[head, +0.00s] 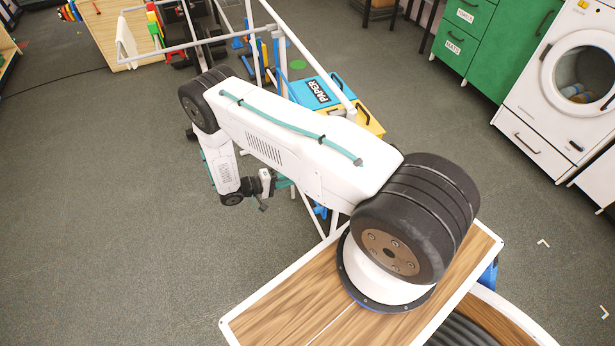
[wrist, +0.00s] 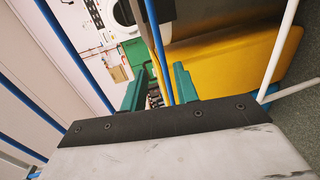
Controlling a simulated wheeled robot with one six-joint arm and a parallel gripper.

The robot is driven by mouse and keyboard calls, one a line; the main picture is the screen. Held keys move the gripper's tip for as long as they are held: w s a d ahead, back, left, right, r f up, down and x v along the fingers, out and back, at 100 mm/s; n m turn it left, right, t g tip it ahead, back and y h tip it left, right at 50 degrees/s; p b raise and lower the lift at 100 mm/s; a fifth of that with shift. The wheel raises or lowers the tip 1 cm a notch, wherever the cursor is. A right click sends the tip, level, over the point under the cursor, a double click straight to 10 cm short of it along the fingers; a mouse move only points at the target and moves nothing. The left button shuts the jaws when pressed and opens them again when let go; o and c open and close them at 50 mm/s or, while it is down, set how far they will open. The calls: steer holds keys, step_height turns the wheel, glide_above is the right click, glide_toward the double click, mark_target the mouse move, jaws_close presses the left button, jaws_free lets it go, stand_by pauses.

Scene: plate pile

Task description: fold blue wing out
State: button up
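A white-framed rack (head: 210,42) stands at the upper middle of the head view, partly hidden behind my arm. Its blue wing shows in the wrist view as several blue rods, one (wrist: 75,50) at left of centre and another (wrist: 158,45) running down between my fingers. My gripper (wrist: 160,72) has two green fingers, set apart on either side of that rod. I cannot tell whether either finger touches it. In the head view my gripper (head: 283,184) is small, low beside the rack's legs and partly hidden by my arm.
A blue box marked PAPER (head: 318,92) and a yellow box (head: 368,122) stand close behind the rack. A green cabinet (head: 490,50) and a white washing machine (head: 530,110) are at the right. The floor (head: 100,210) at left is clear.

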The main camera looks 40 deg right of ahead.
steer(key=x, duration=0.8)
steer(key=shift+f, duration=0.15)
steer(key=shift+s, duration=0.1)
steer(key=shift+a, duration=0.1)
jaws_close()
